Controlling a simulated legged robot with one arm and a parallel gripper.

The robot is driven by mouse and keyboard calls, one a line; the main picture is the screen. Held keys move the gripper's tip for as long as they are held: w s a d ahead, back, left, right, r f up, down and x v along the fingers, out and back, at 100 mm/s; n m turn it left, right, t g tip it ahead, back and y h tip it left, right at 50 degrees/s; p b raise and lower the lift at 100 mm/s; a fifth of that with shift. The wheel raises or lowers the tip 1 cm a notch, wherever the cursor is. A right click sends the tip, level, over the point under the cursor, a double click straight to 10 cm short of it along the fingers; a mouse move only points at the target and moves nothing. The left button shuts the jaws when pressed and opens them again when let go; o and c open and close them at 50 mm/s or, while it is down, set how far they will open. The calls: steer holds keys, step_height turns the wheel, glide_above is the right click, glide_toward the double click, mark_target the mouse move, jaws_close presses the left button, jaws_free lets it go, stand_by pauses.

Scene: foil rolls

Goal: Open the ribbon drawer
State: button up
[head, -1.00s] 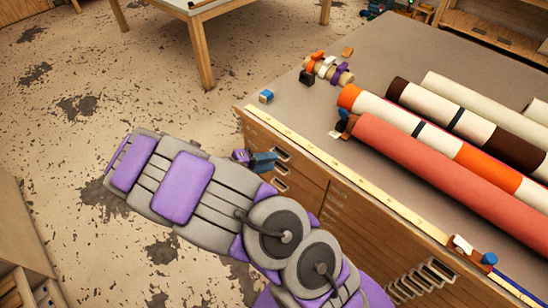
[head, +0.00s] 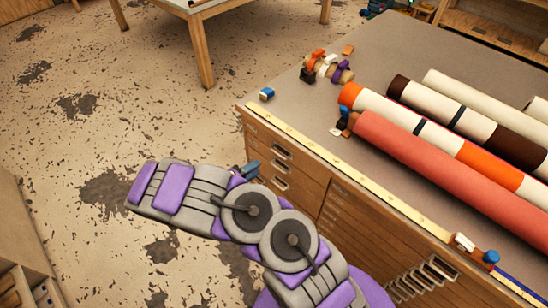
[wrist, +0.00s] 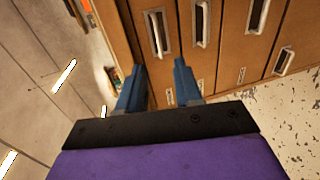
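The wooden drawer cabinet under the grey worktop has several drawer fronts (head: 300,170) with slotted pulls; they look shut. I cannot tell which one is the ribbon drawer. An upper pull (head: 281,152) shows at the cabinet's left end. In the wrist view, long metal-framed pulls (wrist: 157,32) and (wrist: 201,22) lie ahead of the fingers. My gripper (wrist: 158,78) has two blue fingers, spread apart with nothing between them. In the head view my gripper (head: 250,171) is just left of the drawer fronts, partly hidden by my arm. No contact with a pull is visible.
The worktop (head: 330,70) holds rolls, including a coral roll (head: 440,165), and small ribbon spools (head: 328,67). A yellow measuring strip (head: 340,170) runs along its front edge. A wooden table (head: 205,50) stands behind. The floor (head: 90,130) left of the cabinet is open.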

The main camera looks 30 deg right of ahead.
steer(key=b+x, duration=0.2)
steer(key=x, duration=0.9)
steer(key=shift+d, duration=0.15)
jaws_close()
steer(key=shift+s+f, duration=0.1)
stand_by(0.9)
